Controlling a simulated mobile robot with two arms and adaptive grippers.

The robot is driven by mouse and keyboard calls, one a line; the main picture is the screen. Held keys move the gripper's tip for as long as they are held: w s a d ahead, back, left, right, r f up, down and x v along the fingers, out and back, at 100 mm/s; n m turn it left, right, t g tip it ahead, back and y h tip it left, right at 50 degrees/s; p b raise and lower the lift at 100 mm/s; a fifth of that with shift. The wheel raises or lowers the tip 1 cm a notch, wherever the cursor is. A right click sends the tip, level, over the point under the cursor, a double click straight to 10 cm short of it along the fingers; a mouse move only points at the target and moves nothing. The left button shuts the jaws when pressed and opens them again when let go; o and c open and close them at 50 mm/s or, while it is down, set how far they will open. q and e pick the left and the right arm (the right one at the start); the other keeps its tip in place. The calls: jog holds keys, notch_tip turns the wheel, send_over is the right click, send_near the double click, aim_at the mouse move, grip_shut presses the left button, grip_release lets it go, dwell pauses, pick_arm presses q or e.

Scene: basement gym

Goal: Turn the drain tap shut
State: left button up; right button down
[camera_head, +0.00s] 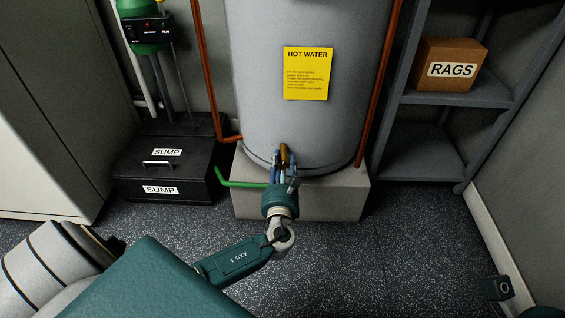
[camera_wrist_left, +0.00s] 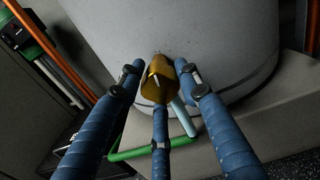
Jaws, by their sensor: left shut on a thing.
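The brass drain tap (camera_head: 284,155) sits low on the front of the grey hot water tank (camera_head: 262,100). In the left wrist view the tap (camera_wrist_left: 157,80) shows between my blue fingers, with a pale blue bar or pipe (camera_wrist_left: 183,116) just below it. My left gripper (camera_head: 281,163) is at the tap, its fingers around it and shut on it. The fingers partly hide the tap in the head view, and I cannot tell the angle of its handle.
A green hose or pipe (camera_head: 240,184) runs left from below the tap, in front of the pale plinth (camera_head: 345,197). Copper pipes flank the tank. Black sump boxes (camera_head: 137,190) stand left; a shelf with a rags box (camera_head: 448,65) stands right.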

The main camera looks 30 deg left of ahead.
pick_arm(q)
jog(key=shift+a+r+n, duration=0.1)
jog(key=shift+r+n, duration=0.25)
jog(key=shift+n, duration=0.75)
jog(key=o, duration=1.2)
jog(key=shift+f, duration=0.1)
jog(key=shift+s, duration=0.15)
jog(key=v, duration=1.2)
jog(key=shift+w, duration=0.2)
